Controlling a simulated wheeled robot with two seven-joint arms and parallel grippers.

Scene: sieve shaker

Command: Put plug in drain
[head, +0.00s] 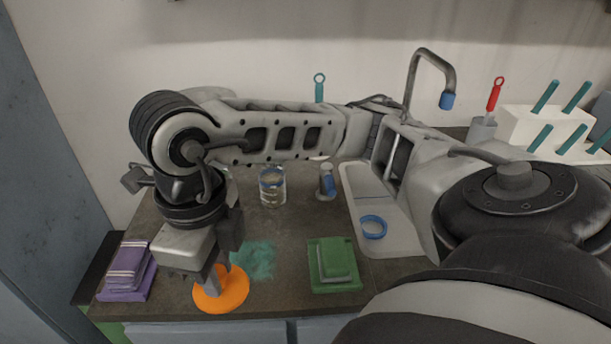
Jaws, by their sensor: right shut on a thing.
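The orange plug (233,292) is a flat round disc at the front left of the counter. My right gripper (214,283) points down onto it and is shut on it, its fingers hiding part of the disc's middle. I cannot tell whether the disc rests on the counter or hangs just above it. The drain (373,227) shows as a blue ring in the bottom of the pale sink (404,243), right of the gripper. My right arm crosses in front of part of the sink. My left gripper is not in view.
A teal patch (256,260) lies beside the plug. Folded purple cloths (126,277) and green cloths (334,270) lie left and right. A glass jar (272,190) and a blue-grey bottle (327,184) stand behind. A faucet (424,56) rises behind the sink.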

